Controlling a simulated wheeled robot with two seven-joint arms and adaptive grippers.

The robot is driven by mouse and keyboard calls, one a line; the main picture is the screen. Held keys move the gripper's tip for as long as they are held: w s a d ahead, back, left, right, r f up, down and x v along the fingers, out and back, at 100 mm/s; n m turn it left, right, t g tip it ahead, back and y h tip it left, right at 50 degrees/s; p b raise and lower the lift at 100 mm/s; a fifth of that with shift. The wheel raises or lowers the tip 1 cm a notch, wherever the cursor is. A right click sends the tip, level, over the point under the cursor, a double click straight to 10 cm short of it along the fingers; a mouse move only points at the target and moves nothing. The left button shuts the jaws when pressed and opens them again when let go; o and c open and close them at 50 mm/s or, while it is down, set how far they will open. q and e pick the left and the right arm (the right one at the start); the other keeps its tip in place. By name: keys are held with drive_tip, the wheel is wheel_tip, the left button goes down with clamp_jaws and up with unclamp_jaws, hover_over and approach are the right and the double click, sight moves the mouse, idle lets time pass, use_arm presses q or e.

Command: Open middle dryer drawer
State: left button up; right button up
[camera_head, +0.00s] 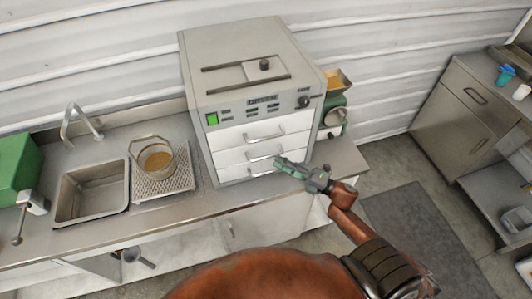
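The grey dryer (240,80) stands on the counter with three white drawers in its front. The middle drawer (235,158) looks flush with the others, and its bar handle (262,156) faces me. The top drawer (232,138) and bottom drawer (230,174) also look shut. My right gripper (281,162) reaches in from the lower right. Its green fingertips are at the right end of the middle handle and cover part of the drawer front. I cannot tell whether they touch the handle or are closed around it. My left gripper is not in view.
A sink (92,193) and a glass container with brown contents (156,160) on a perforated tray (178,184) are left of the dryer. A green device (335,117) stands close to its right side. A side bench (466,99) is far right.

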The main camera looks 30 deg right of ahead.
sight(268, 156)
drive_tip(key=x, duration=0.5)
drive_tip(key=shift+p, duration=0.4)
drive_tip(key=shift+w+a, duration=0.1)
drive_tip(key=shift+w, duration=0.2)
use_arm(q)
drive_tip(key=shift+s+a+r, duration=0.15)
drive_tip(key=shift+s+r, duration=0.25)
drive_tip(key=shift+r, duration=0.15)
use_arm(e)
clamp_jaws()
